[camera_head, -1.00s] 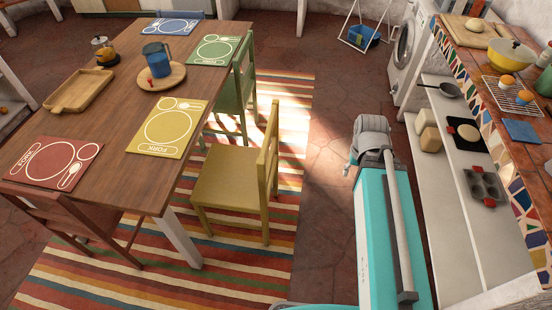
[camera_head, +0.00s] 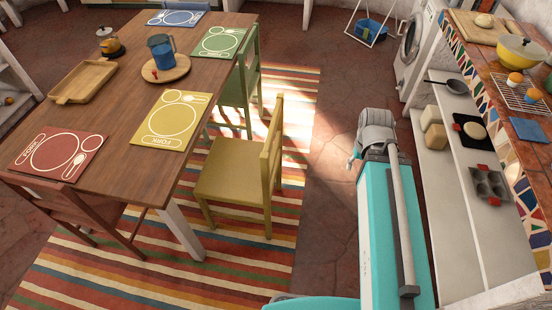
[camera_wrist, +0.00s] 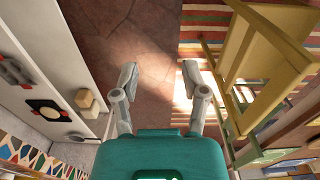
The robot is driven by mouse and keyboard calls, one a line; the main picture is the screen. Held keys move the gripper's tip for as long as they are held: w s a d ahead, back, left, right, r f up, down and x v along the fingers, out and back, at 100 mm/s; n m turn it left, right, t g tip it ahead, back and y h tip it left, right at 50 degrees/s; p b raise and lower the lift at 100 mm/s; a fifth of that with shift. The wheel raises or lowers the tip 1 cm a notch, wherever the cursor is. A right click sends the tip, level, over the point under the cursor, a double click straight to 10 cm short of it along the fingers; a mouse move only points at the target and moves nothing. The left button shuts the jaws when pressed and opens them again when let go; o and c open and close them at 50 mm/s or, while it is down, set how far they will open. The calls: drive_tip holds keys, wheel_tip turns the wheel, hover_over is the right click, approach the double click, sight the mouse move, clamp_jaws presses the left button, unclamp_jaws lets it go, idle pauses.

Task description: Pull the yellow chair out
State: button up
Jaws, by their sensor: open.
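The yellow chair (camera_head: 238,168) stands upright on the striped rug at the table's right side, its backrest facing right, beside the yellow placemat. Part of its seat lies near the table edge. It also shows at the right of the wrist view (camera_wrist: 258,62). My gripper (camera_wrist: 160,82) is open and empty in the wrist view, with bare floor between its fingers. The chair is to the right of the fingers there and apart from them. In the head view my arm extends over the floor to the right of the chair; the fingertips are hard to make out.
The wooden table (camera_head: 120,128) holds placemats, a tray and a blue mug. A green chair (camera_head: 243,85) stands behind the yellow one and a red chair (camera_head: 75,215) at the near end. A mosaic counter with shelves (camera_head: 460,220) borders the right. Tiled floor between is clear.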

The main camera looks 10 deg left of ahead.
drive_tip(key=shift+o, duration=0.6)
drive_tip(key=shift+d, duration=0.1)
drive_tip(key=o, duration=0.4)
drive_tip(key=shift+f, duration=0.25)
drive_tip(key=shift+o, duration=0.4)
drive_tip(key=shift+w+f+b, duration=0.2)
drive_tip(key=shift+f+b, duration=0.1)
drive_tip(key=shift+b, duration=0.25)
drive_tip(key=y+b, duration=1.8)
drive_tip(key=b, duration=3.4)
approach(273, 158)
drive_tip(key=w+d+f, duration=0.1)
drive_tip(key=d+f, duration=0.1)
drive_tip(key=d, duration=0.4)
drive_tip(key=shift+w+f+t, duration=0.2)
drive_tip(key=shift+f+t, duration=0.1)
drive_tip(key=shift+a+r, duration=0.1)
drive_tip(key=shift+a, duration=0.05)
drive_tip(key=a, duration=1.6)
drive_tip(key=shift+w, duration=0.3)
